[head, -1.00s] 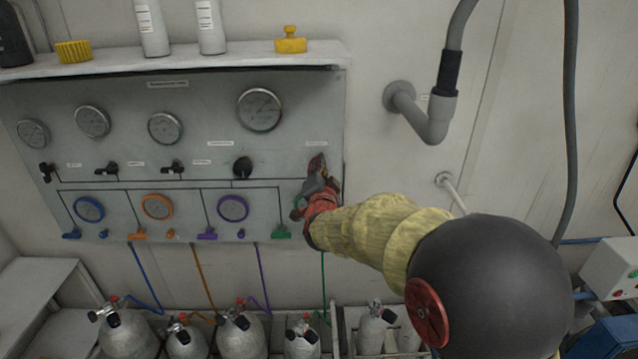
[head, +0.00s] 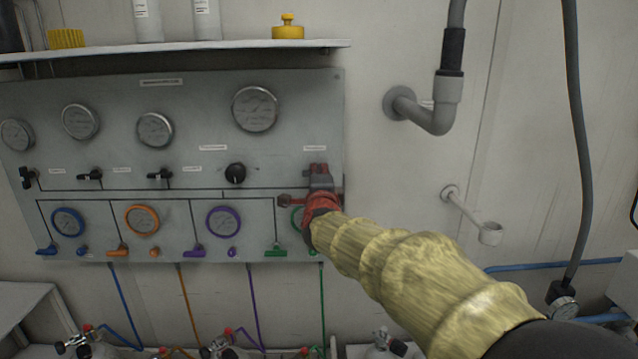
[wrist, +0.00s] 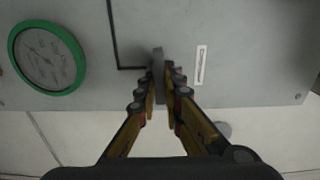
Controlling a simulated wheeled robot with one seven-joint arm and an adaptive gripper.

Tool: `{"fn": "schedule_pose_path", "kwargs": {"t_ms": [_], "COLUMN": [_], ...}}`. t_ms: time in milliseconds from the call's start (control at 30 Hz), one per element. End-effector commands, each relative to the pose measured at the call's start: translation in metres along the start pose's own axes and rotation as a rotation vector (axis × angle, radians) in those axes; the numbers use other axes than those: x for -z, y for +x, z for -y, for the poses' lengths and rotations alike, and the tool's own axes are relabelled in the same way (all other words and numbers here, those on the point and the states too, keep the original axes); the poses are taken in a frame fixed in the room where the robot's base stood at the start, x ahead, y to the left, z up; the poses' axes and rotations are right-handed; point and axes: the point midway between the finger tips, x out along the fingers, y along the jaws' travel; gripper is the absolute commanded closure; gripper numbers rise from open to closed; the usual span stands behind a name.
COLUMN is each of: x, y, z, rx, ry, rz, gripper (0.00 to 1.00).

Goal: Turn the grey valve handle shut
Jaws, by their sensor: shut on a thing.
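The grey valve handle (wrist: 158,62) shows in the wrist view as a narrow grey bar, seen nearly edge-on. It stands out from the panel between my fingertips. My gripper (wrist: 162,84) is shut on it, with a finger on each side. In the head view my gripper (head: 319,178) is at the right end of the panel, below a small white label. There my red wrist and fingers cover most of the handle, so its angle is hard to tell.
The grey panel (head: 200,100) carries gauges, black knobs and coloured handles. A green-rimmed gauge (wrist: 47,57) is beside my gripper. A shelf (head: 200,52) juts out above. A grey pipe (head: 436,115) and a wall bracket (head: 470,212) are to the right. Cylinders stand below.

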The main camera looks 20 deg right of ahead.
Motion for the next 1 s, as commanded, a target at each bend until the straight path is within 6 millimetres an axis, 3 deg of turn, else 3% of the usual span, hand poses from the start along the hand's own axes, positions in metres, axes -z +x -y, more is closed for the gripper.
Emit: {"fn": "schedule_pose_path", "kwargs": {"t_ms": [567, 600, 900, 1000], "x": [0.0, 0.0, 0.0, 0.0001], "y": [0.0002, 0.0002, 0.0001, 0.0001], "z": [-0.0031, -0.0031, -0.0017, -0.0013], "rx": [-0.005, -0.005, -0.003, -0.002], "ry": [0.032, 0.032, 0.031, 0.031], "rz": [0.0, 0.0, 0.0, 0.0], "gripper": [1.0, 0.9, 0.73, 0.72]}}
